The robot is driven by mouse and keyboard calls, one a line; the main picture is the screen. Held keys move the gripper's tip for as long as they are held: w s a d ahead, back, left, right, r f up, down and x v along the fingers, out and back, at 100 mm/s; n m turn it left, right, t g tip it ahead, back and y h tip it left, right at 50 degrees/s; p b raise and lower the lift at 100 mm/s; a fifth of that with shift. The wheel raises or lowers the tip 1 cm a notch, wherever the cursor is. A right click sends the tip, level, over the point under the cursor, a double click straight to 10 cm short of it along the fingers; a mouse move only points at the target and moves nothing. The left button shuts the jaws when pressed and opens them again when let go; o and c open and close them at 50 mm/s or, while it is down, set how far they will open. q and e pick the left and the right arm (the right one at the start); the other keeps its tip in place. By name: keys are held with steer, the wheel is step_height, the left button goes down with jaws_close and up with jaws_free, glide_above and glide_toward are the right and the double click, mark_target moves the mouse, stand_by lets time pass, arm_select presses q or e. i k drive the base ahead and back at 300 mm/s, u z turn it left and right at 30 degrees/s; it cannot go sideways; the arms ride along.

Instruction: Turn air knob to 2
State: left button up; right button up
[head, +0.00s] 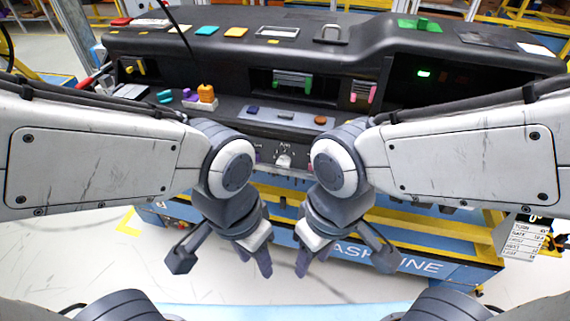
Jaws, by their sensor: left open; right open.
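The black dashboard module (340,95) stretches across the upper part of the head view. A white knob (284,160) sits low on its front panel, in the gap between my two wrists. Small markings show around it, but they are too small to read, so I cannot tell its setting or confirm that it is the air knob. My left gripper (254,260) is open and empty, below and left of the white knob. My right gripper (313,261) is open and empty, below and right of it. Both are apart from the panel, and my wrists hide parts of it.
A row of switches (285,115) lies on the ledge above the white knob. Orange and teal parts (206,93) sit at the left, and a pink lever (372,93) at the right. The blue and yellow stand (425,262) carries the module. Floor shows in front.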

mark_target(284, 160)
steer(key=u, duration=0.5)
steer(key=k, duration=1.2)
steer(key=z, duration=0.05)
steer(key=i, duration=0.7)
steer(key=z, duration=0.35)
